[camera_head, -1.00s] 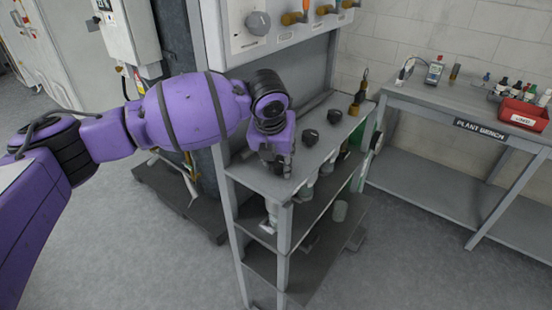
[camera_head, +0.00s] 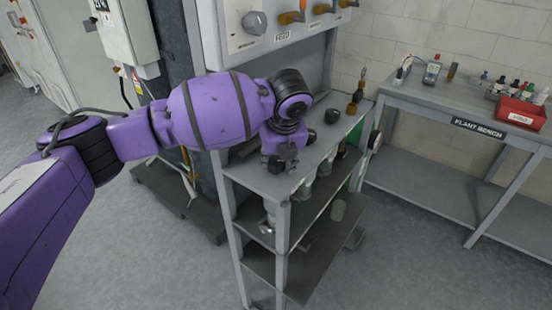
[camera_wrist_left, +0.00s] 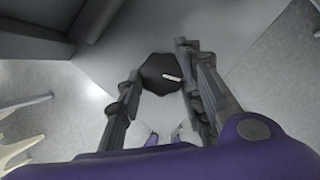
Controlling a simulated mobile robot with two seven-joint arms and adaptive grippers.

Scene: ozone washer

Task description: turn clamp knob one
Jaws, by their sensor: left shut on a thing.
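A black faceted clamp knob with a white mark (camera_wrist_left: 158,76) sits between the fingers of my left gripper (camera_wrist_left: 160,64) in the left wrist view. The fingers are shut on it from both sides. In the head view my left gripper (camera_head: 284,160) points down at the near part of the grey shelf top (camera_head: 262,182); it hides the held knob there. Another black knob (camera_head: 332,116) stands farther back on the same top, clear of the gripper. My right gripper is not in view.
A panel with a grey dial (camera_head: 254,22) and orange-handled valves (camera_head: 291,17) rises behind the shelf top. Pale cylindrical parts (camera_head: 303,190) hang below it. A plant bench (camera_head: 440,102) with a red bin (camera_head: 520,113) stands at the right.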

